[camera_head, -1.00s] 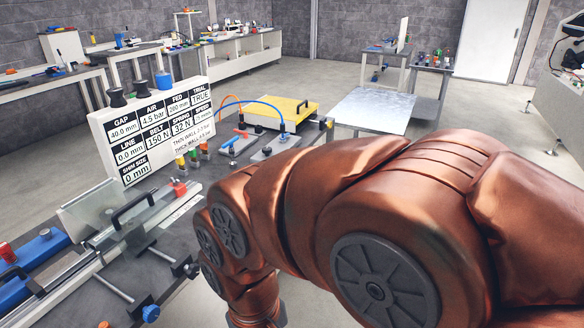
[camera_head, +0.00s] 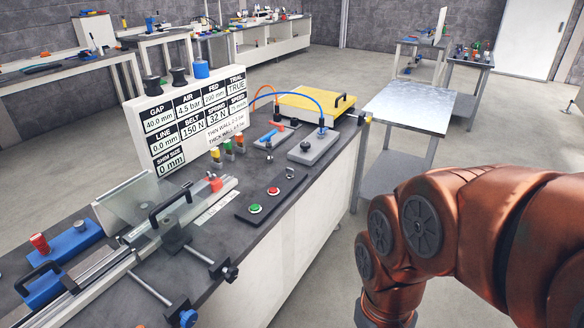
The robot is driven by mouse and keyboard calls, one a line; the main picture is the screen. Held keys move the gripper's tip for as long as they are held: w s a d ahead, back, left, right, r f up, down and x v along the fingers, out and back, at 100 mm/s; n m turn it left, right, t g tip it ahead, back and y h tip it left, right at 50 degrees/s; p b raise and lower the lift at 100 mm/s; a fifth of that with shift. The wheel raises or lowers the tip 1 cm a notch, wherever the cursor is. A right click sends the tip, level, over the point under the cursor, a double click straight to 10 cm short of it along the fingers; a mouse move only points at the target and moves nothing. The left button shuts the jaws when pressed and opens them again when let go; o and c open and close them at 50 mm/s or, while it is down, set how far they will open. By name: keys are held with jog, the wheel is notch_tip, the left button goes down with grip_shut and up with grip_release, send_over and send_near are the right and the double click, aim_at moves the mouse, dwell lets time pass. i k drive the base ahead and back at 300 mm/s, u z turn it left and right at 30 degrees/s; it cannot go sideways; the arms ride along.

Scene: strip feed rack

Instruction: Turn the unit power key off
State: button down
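A dark control strip (camera_head: 243,211) lies on the grey bench near its front edge. It carries a green button (camera_head: 255,208), a red button (camera_head: 273,191) and, at its far end, a small silver key switch (camera_head: 290,173) that looks like the power key. The key's exact turn angle is too small to read. My copper arm stands to the right of the bench, apart from the strip. My gripper is out of the picture, so its fingers cannot be seen.
A white settings board (camera_head: 188,118) stands behind the strip. A clear guard (camera_head: 140,207) and black-handled rail are at left. Beyond the strip are a grey block (camera_head: 314,147) with hoses and a yellow plate (camera_head: 309,104). A metal-topped table (camera_head: 410,108) stands right; floor between is free.

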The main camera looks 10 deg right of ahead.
aim_at(290, 172)
jog(key=u, duration=0.55)
jog(key=i, duration=0.85)
jog(key=u, duration=0.45)
